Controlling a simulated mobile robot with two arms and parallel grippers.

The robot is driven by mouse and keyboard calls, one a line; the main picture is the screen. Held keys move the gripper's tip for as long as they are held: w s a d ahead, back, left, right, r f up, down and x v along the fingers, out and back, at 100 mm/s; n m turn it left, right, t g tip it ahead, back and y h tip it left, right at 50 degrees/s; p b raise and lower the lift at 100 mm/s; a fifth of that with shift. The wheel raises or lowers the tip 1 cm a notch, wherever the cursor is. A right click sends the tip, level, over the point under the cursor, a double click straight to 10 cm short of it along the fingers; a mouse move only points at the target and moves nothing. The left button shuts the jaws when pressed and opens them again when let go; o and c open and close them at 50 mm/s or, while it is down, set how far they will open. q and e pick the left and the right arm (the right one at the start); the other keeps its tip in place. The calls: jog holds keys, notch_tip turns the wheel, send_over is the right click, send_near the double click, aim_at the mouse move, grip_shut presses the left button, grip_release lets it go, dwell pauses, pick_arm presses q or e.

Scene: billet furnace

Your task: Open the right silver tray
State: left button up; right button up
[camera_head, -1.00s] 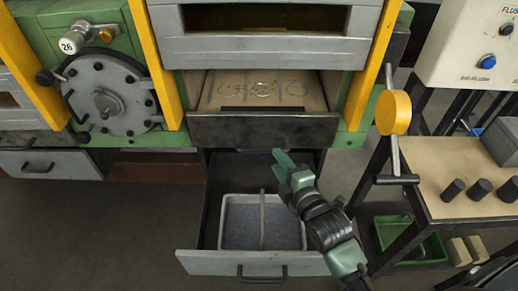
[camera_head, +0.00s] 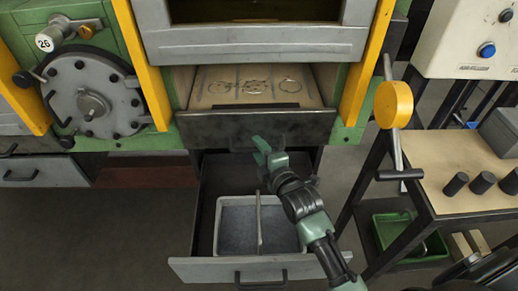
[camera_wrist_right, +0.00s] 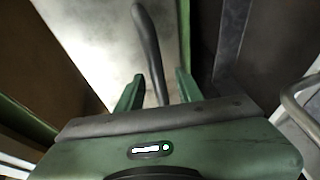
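The right silver tray (camera_head: 208,268) is a grey-fronted drawer low under the furnace. It is pulled out, and its dark bar handle (camera_head: 262,281) faces the front. My right gripper (camera_head: 259,150) is above the back of this drawer, close to the lower edge of the dark upper tray (camera_head: 200,129). In the right wrist view its two fingers (camera_wrist_right: 158,88) are apart. A dark curved bar (camera_wrist_right: 150,50) shows between them; I cannot tell whether it touches them. My left gripper does not show.
A light bin (camera_head: 225,237) with a divider sits in the open drawer. Another silver drawer (camera_head: 45,172) is at the left. A side table (camera_head: 445,160) with dark cylinders and a yellow-disc lever (camera_head: 393,104) stand at the right. Open floor lies at lower left.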

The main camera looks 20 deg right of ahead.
grip_shut()
jog(key=shift+f, duration=0.1)
dwell(1.3)
